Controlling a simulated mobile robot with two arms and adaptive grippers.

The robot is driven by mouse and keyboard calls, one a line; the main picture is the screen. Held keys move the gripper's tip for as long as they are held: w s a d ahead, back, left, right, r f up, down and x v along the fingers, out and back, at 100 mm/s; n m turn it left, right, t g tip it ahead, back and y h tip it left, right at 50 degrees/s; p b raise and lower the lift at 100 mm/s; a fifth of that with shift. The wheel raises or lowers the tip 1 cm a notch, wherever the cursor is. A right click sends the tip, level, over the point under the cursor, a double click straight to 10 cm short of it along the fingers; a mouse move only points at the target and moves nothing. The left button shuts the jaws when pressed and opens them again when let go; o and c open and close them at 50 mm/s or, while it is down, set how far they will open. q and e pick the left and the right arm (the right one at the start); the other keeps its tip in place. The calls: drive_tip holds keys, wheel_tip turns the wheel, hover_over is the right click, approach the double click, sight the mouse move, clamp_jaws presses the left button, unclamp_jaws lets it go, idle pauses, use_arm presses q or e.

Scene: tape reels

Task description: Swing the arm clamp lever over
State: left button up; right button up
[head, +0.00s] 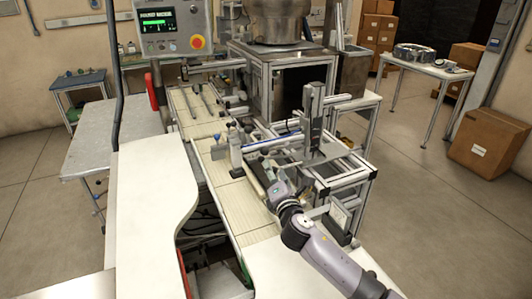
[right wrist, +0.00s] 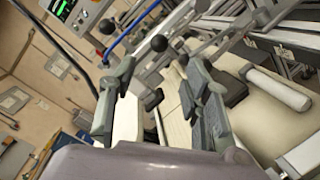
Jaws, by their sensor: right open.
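My right gripper (head: 270,183) reaches in over the conveyor beside the metal frame. In the right wrist view my right gripper (right wrist: 156,85) has its two fingers spread, with nothing held between them. A black ball knob (right wrist: 158,43) shows just beyond the fingertips, apart from them. A second dark ball knob (right wrist: 107,26) is farther to the left. A pale cylindrical handle (right wrist: 275,88) lies to the right of the fingers. I cannot tell for sure which of these belongs to the arm clamp lever. My left gripper is not in view.
The pale conveyor (head: 237,205) runs under the gripper. An aluminium frame (head: 345,180) with an upright metal column (head: 314,108) stands close on the right. A control panel (head: 172,28) hangs at the back left. The white worktop (head: 150,200) at left is clear.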

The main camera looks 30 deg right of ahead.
sight(266, 154)
drive_tip(key=x, duration=0.5)
drive_tip(key=shift+r, duration=0.1)
drive_tip(key=x, duration=0.3)
drive_tip(key=shift+w+p, duration=0.15)
drive_tip(key=shift+p, duration=0.15)
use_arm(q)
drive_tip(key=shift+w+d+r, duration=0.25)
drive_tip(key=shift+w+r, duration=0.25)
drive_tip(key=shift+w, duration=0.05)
use_arm(e)
drive_tip(key=shift+w+d, duration=0.2)
drive_tip(key=shift+w, duration=0.45)
drive_tip(key=shift+c, duration=0.5)
